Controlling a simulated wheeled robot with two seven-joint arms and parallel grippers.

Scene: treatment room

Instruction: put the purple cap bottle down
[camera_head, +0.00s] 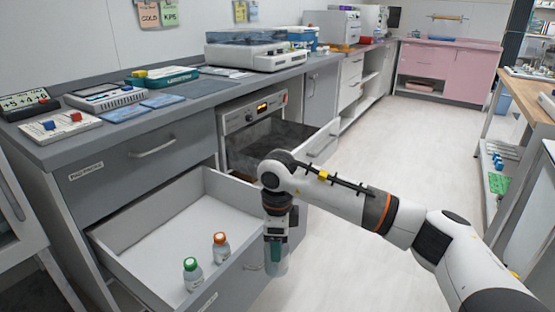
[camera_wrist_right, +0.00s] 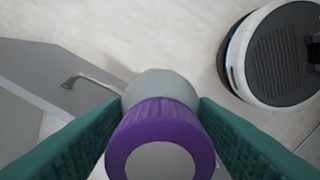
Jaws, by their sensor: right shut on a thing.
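The purple cap bottle (camera_wrist_right: 158,140) is between the two green finger pads of my right gripper (camera_wrist_right: 160,128) in the right wrist view, with its cap toward the camera. In the head view my right gripper (camera_head: 275,255) points down just outside the right front corner of the open drawer (camera_head: 150,235). It is shut on the bottle, which is mostly hidden there. A green cap bottle (camera_head: 192,273) and an orange cap bottle (camera_head: 221,247) stand upright inside the drawer near its front. My left gripper is not in view.
The open drawer has bare floor at its back and left. An open oven-like unit (camera_head: 255,130) is behind my right arm. The grey counter (camera_head: 190,100) carries several devices. The room floor (camera_head: 410,150) is clear to the right.

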